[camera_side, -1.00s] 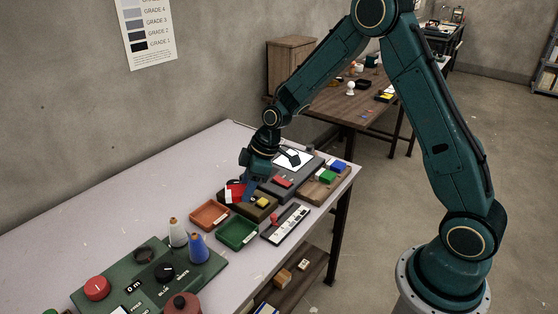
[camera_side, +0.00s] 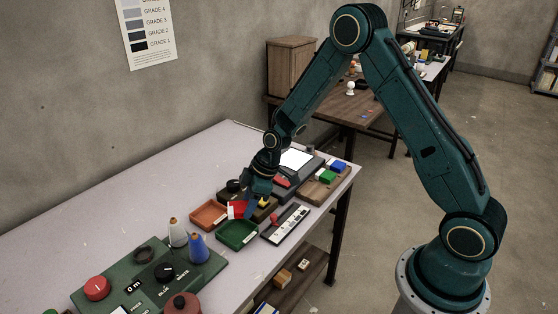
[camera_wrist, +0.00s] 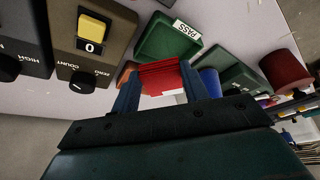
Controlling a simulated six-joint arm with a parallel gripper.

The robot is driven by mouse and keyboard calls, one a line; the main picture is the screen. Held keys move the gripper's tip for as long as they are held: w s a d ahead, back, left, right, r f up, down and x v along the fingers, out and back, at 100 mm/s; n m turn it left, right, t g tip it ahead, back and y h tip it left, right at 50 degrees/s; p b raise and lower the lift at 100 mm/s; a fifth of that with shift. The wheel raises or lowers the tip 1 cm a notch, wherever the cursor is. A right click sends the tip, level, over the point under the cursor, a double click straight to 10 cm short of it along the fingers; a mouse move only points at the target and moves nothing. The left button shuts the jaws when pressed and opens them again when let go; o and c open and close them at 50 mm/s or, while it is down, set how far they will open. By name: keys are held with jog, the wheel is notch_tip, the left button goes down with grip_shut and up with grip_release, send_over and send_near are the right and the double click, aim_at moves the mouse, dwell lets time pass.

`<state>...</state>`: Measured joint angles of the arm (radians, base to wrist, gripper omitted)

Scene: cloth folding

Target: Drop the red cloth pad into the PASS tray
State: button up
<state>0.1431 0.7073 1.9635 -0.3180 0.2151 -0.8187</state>
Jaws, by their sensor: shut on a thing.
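The red cloth pad (camera_wrist: 160,77) is held between the two fingers of my gripper (camera_wrist: 163,92) in the wrist view. In the side view the pad (camera_side: 237,209) shows red with a white part, beside my gripper (camera_side: 248,206) and near the orange tray. The green tray (camera_side: 237,247) stands just in front of the pad in the side view. In the wrist view this green tray (camera_wrist: 150,42) bears a white PASS label (camera_wrist: 186,33) and lies beyond the pad. No cloth shows inside it.
An orange tray (camera_side: 196,222) stands left of the pad. A brown box with a yellow button (camera_wrist: 92,30) is close by. Blue (camera_side: 198,251) and white (camera_side: 176,236) cones and a green control panel (camera_side: 130,296) stand further left.

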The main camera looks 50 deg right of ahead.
jog(key=shift+f, duration=0.1)
jog(key=o, duration=1.1)
jog(key=v, duration=1.4)
